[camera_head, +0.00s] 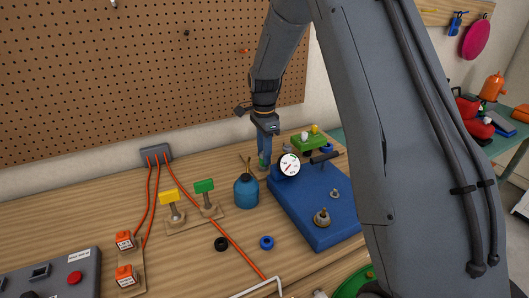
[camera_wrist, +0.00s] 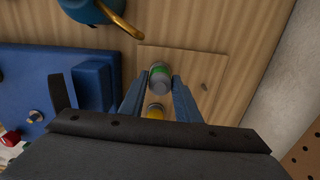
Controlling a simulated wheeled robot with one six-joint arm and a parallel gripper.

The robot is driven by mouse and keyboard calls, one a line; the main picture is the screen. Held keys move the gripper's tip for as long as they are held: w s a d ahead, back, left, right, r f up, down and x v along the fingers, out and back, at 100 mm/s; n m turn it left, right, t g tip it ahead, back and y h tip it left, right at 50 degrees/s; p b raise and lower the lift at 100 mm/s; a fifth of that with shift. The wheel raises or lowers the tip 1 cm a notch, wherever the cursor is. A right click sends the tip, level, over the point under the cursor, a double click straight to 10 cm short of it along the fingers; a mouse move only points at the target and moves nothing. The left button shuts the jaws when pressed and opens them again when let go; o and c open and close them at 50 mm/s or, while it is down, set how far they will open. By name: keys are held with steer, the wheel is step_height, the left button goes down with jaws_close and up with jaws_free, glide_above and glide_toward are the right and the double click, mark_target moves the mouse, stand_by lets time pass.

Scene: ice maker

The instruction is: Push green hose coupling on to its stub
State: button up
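The green hose coupling is a short grey cylinder with a green band. In the wrist view the coupling (camera_wrist: 160,76) stands between the two blue fingers of my gripper (camera_wrist: 160,82), with almost no gap on either side. The fingers look closed on it. In the head view my gripper (camera_head: 264,156) points down behind the blue bottle, and a bit of green shows between its fingertips. A yellow-topped piece (camera_wrist: 155,112) lies between the fingers, nearer the palm, in the wrist view. I cannot make out the stub or whether the coupling touches it.
A blue bottle (camera_head: 246,192) with a brass spout stands close in front of my gripper. A blue machine base (camera_head: 310,215) with a dial gauge (camera_head: 290,164) is to its right. Green-handled (camera_head: 204,187) and yellow-handled (camera_head: 169,197) valves stand left. A pegboard (camera_head: 130,70) rises behind.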

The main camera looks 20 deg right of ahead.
steer(key=o, duration=0.3)
steer(key=shift+r, duration=0.15)
step_height(320, 180, up, 8)
steer(key=shift+f+b, duration=0.2)
steer(key=shift+b, duration=0.85)
